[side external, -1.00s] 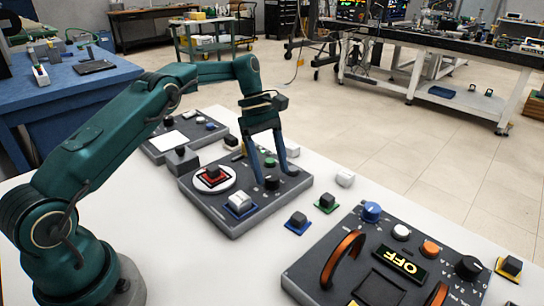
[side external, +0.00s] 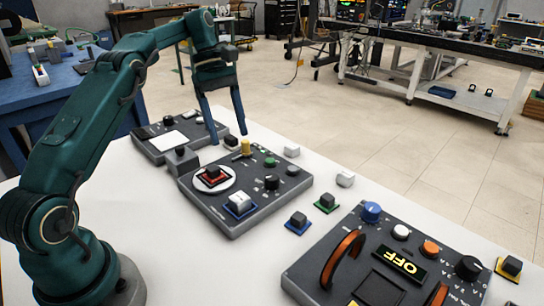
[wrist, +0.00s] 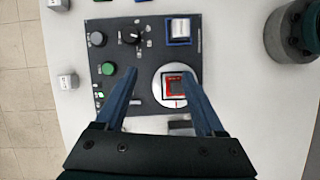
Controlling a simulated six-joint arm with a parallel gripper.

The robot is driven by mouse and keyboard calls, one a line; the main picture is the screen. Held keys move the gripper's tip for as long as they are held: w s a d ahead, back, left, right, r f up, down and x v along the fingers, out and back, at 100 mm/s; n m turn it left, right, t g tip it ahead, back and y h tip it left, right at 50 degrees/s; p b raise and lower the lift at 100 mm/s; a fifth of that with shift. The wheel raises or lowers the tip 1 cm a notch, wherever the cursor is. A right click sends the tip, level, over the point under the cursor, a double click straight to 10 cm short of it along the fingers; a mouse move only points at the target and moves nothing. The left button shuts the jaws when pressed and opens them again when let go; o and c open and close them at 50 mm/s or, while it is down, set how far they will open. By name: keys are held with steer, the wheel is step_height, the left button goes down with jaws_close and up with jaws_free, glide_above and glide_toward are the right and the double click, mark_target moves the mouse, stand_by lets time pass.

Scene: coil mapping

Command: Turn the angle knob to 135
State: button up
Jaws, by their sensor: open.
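The middle grey panel (side external: 232,222) carries a black knob (side external: 272,182) with a light pointer line. The knob also shows in the wrist view (wrist: 130,37), with small marks around it that are too small to read. I cannot tell from any label that it is the angle knob. On the same panel is a white disc (side external: 230,181) with a red-framed square (side external: 205,181) and a dark block. My gripper (side external: 228,138) is open and empty, raised behind the panel and away from the knob. Its spread fingers also show in the wrist view (wrist: 158,71).
A larger panel (side external: 325,288) stands front right, another (side external: 150,150) back left. Loose white blocks (side external: 345,179) lie on the white table.

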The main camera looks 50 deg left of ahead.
mark_target(272, 176)
steer(key=shift+s+a+r, duration=0.35)
steer(key=shift+a+r, duration=0.05)
steer(key=shift+a, duration=0.15)
steer(key=shift+s+a+r, duration=0.35)
steer(key=shift+a, duration=0.15)
steer(key=shift+w, duration=0.1)
steer(key=w+f+n+t, duration=0.1)
steer(key=w+n, duration=0.1)
steer(key=w+d+f+n+t, duration=0.1)
steer(key=w+f+n, duration=0.1)
steer(key=n, duration=0.1)
steer(key=w+d+f+n+t, duration=0.1)
steer(key=w+f+n, duration=0.1)
steer(key=shift+w+n+y, duration=0.15)
steer(key=shift+n+y, duration=0.25)
steer(key=d+n, duration=0.1)
steer(key=d+f+n, duration=0.1)
steer(key=d+f+n+t, duration=0.1)
steer(key=shift+s+d, duration=0.25)
steer(key=shift+d, duration=0.05)
steer(key=d, duration=0.1)
steer(key=s+d, duration=0.1)
steer(key=d, duration=0.1)
steer(key=shift+s, duration=0.3)
steer(key=shift+w+d, duration=0.1)
steer(key=shift+d, duration=0.05)
steer(key=shift+x, duration=2.3)
